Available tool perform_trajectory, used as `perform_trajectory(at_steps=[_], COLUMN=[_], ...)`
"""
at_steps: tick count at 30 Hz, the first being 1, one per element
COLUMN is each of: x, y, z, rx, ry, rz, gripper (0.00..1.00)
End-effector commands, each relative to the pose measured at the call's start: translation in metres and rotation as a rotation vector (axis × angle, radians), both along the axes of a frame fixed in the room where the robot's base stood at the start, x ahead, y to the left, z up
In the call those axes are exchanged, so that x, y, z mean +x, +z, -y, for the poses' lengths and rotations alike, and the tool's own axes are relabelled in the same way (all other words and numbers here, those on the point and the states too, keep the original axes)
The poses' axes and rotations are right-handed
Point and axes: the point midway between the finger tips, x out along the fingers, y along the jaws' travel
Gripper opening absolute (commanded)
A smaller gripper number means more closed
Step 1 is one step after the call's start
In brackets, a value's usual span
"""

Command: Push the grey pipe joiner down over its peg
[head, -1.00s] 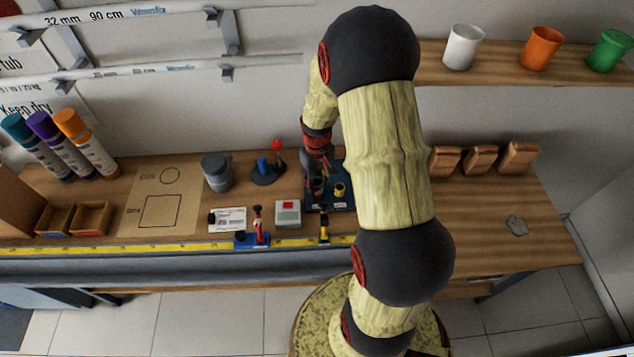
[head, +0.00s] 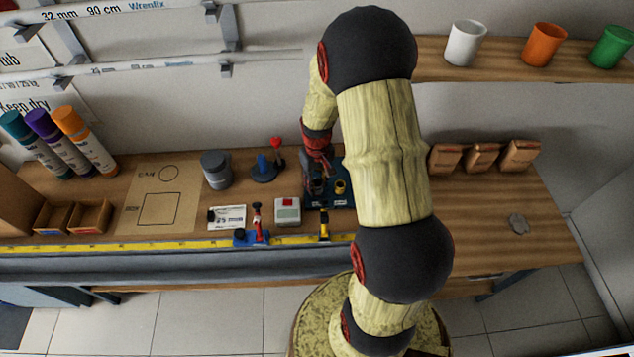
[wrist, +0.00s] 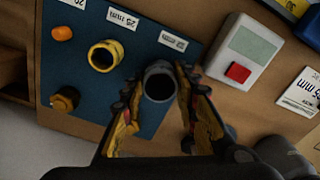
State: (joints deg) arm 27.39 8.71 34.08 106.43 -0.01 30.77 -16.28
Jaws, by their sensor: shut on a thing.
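The grey pipe joiner (wrist: 158,82) is between the two fingers of my gripper (wrist: 159,88) in the wrist view, and the gripper is shut on it. Its open end faces the camera and its bore is dark, so I cannot tell whether a peg is inside. It is over the blue peg board (wrist: 78,75), near the label at the board's edge. In the head view my gripper (head: 314,186) is over the left part of the board (head: 345,203), and the joiner is hidden there.
A yellow joiner (wrist: 104,55) stands on the board beside the grey one. An orange peg (wrist: 62,33) and a dark yellow fitting (wrist: 65,98) are further left. Bare bench lies at right (head: 480,215).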

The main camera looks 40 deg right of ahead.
Motion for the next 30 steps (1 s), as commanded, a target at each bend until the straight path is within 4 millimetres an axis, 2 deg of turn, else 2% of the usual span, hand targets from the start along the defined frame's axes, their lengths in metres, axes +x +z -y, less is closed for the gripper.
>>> perform_trajectory(at_steps=[15, 16, 27, 30], x=[0.0001, 0.0001, 0.0000, 0.0000], y=[-0.0067, -0.0067, -0.0067, -0.0068], z=[0.0000, 0.0000, 0.0000, 0.0000], rx=[0.000, 0.000, 0.000, 0.000], ry=[0.000, 0.000, 0.000, 0.000], rz=[0.000, 0.000, 0.000, 0.000], gripper=[0.13, 0.31, 0.51, 0.51])
